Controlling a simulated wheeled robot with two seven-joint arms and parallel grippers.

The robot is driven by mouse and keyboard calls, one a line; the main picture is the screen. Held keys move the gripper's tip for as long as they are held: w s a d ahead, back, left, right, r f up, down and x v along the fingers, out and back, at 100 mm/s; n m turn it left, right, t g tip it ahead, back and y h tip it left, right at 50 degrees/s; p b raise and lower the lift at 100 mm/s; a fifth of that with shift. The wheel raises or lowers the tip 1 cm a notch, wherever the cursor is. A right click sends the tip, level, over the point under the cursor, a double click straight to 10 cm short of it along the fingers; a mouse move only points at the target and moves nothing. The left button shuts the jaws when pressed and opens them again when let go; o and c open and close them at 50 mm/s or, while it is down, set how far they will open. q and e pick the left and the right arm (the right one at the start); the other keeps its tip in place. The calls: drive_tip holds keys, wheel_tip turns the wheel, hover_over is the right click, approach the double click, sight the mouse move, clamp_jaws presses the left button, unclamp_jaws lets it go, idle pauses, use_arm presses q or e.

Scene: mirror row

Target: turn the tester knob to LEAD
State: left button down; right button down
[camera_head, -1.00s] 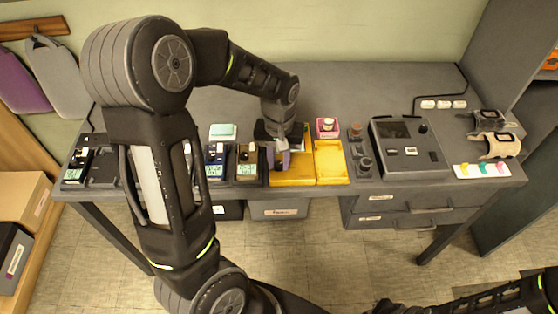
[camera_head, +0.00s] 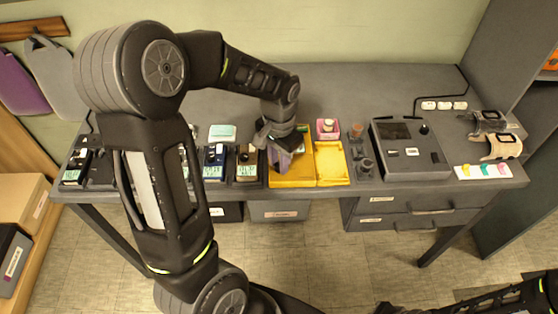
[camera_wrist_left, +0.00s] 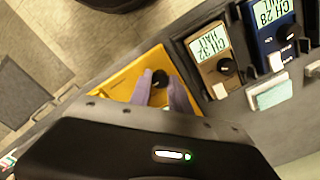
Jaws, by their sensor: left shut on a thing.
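A yellow case (camera_head: 283,181) lies at the front of the bench, with a second yellow half beside it on the right. In the left wrist view the yellow body (camera_wrist_left: 117,85) carries a round black knob (camera_wrist_left: 160,78). My left gripper (camera_head: 285,158) points down over the case. Its mauve fingertips (camera_wrist_left: 167,92) sit on both sides of the knob and are shut on it. The dial marks, including any LEAD mark, are hidden or too small to read. My right gripper is out of view; only part of that arm shows at lower right.
Left of the case stand a brown meter (camera_head: 247,164) and a blue meter (camera_head: 214,162) with lit displays. A pink-edged box (camera_head: 327,128) is behind the yellow half. A dark console (camera_head: 428,165) with a screen stands to the right. The back of the bench is mostly clear.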

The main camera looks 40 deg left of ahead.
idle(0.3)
use_arm(q)
drive_tip(key=c, duration=1.2)
unclamp_jaws()
drive_tip(key=shift+r, duration=0.1)
wheel_tip(320, 180, up, 8)
drive_tip(key=shift+f, duration=0.2)
